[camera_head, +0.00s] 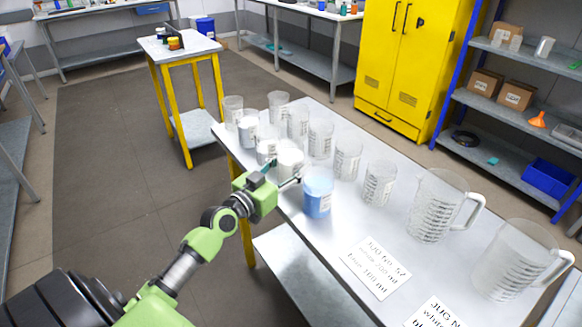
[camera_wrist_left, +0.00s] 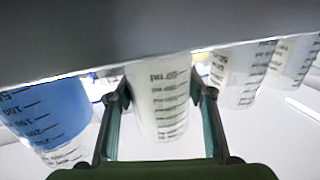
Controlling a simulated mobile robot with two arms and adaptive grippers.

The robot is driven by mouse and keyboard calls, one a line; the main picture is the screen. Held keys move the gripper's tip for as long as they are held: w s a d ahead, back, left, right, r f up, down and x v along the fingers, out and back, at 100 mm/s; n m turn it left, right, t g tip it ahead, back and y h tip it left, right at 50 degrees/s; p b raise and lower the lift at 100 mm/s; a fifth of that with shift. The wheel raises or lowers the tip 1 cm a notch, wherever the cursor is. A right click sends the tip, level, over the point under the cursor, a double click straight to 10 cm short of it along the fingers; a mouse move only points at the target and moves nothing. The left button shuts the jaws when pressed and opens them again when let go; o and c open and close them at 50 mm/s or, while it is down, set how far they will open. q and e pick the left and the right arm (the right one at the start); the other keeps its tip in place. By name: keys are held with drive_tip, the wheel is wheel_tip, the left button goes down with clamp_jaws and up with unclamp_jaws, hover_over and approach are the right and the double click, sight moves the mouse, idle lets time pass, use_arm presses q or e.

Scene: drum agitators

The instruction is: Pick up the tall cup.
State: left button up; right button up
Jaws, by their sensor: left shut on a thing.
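My left gripper (camera_head: 283,175) is at the near edge of the white table, shut on a clear graduated cup with white content (camera_head: 290,162). In the left wrist view this cup (camera_wrist_left: 160,105) stands upright between the two fingers (camera_wrist_left: 162,92). I cannot tell whether its base touches the table. A cup with blue content (camera_head: 318,196) stands just right of the gripper. Several similar clear cups stand around; which one is the tall cup is not clear from their looks. My right gripper is not in view.
Clear cups stand close behind the gripper, including one (camera_head: 320,138) and another (camera_head: 347,160). Two large clear jugs, one nearer (camera_head: 515,262) and one farther (camera_head: 435,205), stand to the right. A printed sheet (camera_head: 375,268) lies on the table (camera_head: 325,238). A yellow cabinet (camera_head: 415,60) stands behind.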

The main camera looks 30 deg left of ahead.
use_arm(q)
wheel_tip(320, 180, up, 2)
drive_tip(key=s+r, duration=0.9)
drive_tip(key=s, duration=0.4)
drive_tip(key=shift+s+r, duration=0.35)
drive_tip(key=shift+s, duration=0.05)
drive_tip(key=shift+d, duration=0.1)
